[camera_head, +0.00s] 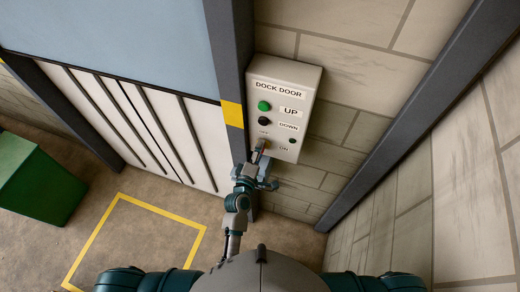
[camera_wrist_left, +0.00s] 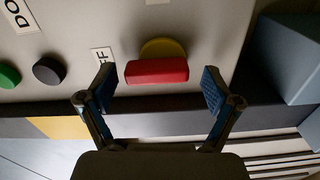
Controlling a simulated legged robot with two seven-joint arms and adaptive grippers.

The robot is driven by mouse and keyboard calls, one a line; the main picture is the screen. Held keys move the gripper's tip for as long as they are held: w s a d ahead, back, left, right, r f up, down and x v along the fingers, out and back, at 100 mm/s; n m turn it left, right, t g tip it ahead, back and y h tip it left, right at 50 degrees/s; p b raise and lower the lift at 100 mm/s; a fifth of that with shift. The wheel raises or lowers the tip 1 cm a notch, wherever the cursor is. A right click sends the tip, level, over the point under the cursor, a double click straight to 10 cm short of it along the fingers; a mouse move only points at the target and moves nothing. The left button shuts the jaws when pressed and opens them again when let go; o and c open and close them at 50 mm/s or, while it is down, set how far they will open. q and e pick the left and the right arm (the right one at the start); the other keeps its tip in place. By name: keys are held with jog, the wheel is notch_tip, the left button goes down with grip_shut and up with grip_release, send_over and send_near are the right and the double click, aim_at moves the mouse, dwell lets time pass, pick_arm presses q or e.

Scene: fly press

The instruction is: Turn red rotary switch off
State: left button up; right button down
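The red rotary switch (camera_wrist_left: 157,72) has a bar-shaped red handle on a round yellow base (camera_wrist_left: 163,47). In the left wrist view its long side runs left to right, with one end facing a partly hidden label that reads "FF" (camera_wrist_left: 103,56). My left gripper (camera_wrist_left: 158,82) is open, with one finger beyond each end of the handle and visible gaps between. In the head view my left gripper (camera_head: 262,157) is at the lower part of the dock door box (camera_head: 297,75) and hides most of the switch. My right gripper is not in view.
The box carries a green button (camera_head: 264,106), a black button (camera_head: 265,120) and a small dark green light (camera_head: 292,140). A dark post (camera_head: 229,60) stands left of it. A green bin (camera_head: 38,185) is at the far left.

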pick_arm(q)
jog(key=shift+s, duration=0.1)
jog(key=v, duration=1.1)
jog(key=shift+s, duration=0.35)
jog(key=shift+a, duration=0.1)
jog(key=s+a+f+m+g+y+b, duration=0.1)
jog(key=s+f+m+g+b, duration=0.15)
jog(key=f, duration=1.15)
jog(key=s+a+f+m+g+b, duration=0.1)
jog(key=s+f+m+g, duration=0.25)
jog(key=f, duration=1.15)
jog(key=s+f+m+g+y+b, duration=0.1)
jog(key=s+f+m+g+b, duration=0.2)
jog(key=f, duration=1.1)
jog(key=s+a+f+m+g+y+b, duration=0.1)
jog(key=s+a+f+m+g, duration=0.2)
jog(key=s+a+f, duration=0.5)
jog(key=s+a+f+m+g+y+b, duration=0.2)
jog(key=s+a+f, duration=0.7)
jog(key=s+f, duration=0.6)
jog(key=s+m+g, duration=0.1)
jog(key=s+g, duration=0.1)
jog(key=s, duration=0.1)
jog(key=shift+s+a+y, duration=0.15)
jog(key=shift+a+y, duration=0.15)
jog(key=shift+a, duration=0.05)
